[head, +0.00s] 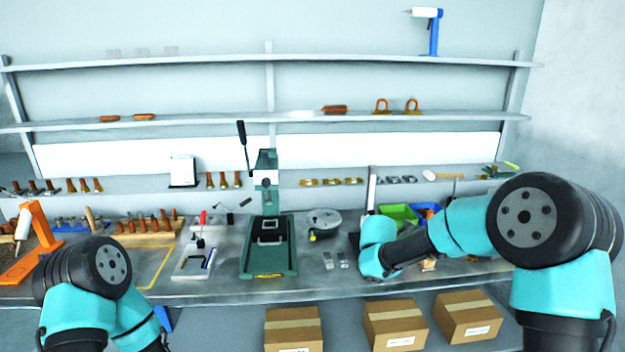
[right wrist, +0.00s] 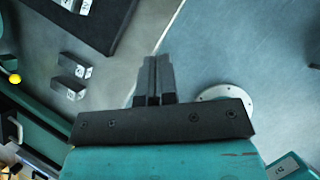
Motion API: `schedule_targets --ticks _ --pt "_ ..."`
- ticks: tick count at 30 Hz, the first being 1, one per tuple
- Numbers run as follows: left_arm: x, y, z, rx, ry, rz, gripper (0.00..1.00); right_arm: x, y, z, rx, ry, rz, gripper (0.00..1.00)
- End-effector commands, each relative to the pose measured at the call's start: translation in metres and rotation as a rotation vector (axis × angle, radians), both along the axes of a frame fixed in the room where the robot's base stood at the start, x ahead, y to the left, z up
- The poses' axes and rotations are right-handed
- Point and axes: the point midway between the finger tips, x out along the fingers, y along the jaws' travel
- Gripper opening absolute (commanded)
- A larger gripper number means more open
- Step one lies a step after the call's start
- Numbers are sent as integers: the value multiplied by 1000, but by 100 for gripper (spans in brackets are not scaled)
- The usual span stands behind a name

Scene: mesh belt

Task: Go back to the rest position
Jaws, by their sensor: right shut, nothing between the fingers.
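My right gripper (right wrist: 154,72) is shut and empty in the right wrist view, with its two dark fingers together above the grey bench top. In the head view my right arm reaches in from the right over the bench. Its teal wrist is just right of two small metal blocks (head: 335,260), and the fingers are hidden there. The blocks also show in the right wrist view (right wrist: 72,78), to the left of the fingers and apart from them. My left arm is at the lower left in the head view, folded in front of the bench edge; its gripper is not visible.
A green lever press (head: 268,258) stands mid-bench. A round grey device (head: 325,222) is right of it. Green bin (head: 399,213) and blue bin (head: 428,212) sit behind my right forearm. An orange stand (head: 32,243) is at the left. Cardboard boxes (head: 395,326) lie below the bench front.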

Motion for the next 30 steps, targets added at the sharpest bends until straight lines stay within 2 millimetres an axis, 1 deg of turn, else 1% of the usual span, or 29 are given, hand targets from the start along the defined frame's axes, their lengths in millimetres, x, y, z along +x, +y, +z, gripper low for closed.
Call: schedule_targets --ticks 1,5,6,8,9,11,12,14,15,17,18,20,21,23,24,27,30 --pt "0 0 0 0 0 0 0 -9 1 -22 58 28 -42 0" --pt "0 0 0 0 0 0 0 -42 11 -84 263 105 -217 0" --pt "0 0 0 0 0 0 0 -56 14 -104 330 133 -290 0" --pt "0 0 0 0 0 0 0 -77 20 -133 434 173 -413 0" --pt "0 0 0 0 0 0 0 -92 24 -152 500 199 -502 0" --pt "0 0 0 0 0 0 0 -115 31 -178 595 234 -653 0" --pt "0 0 0 0 0 0 0 -130 34 -194 654 256 -758 0" --pt "0 0 0 0 0 0 0 -153 40 -215 731 282 -924 0" --pt "0 0 0 0 0 0 0 -168 42 -228 777 296 -1038 0" --pt "0 0 0 0 0 0 0 -191 46 -245 837 310 -1217 0" --pt "0 0 0 0 0 0 0 -205 47 -255 869 314 -1338 0" --pt "0 0 0 0 0 0 0 -227 49 -269 909 311 -1524 0" --pt "0 0 0 0 0 0 0 -241 48 -278 927 303 -1650 0" --pt "0 0 0 0 0 0 0 -262 47 -289 947 279 -1839 0" --pt "0 0 0 0 0 0 0 -276 46 -296 951 257 -1959 0" --pt "0 0 0 0 0 0 0 -303 40 -307 950 190 -2207 0" --pt "0 0 0 0 0 0 0 -320 36 -312 940 128 -2363 0"
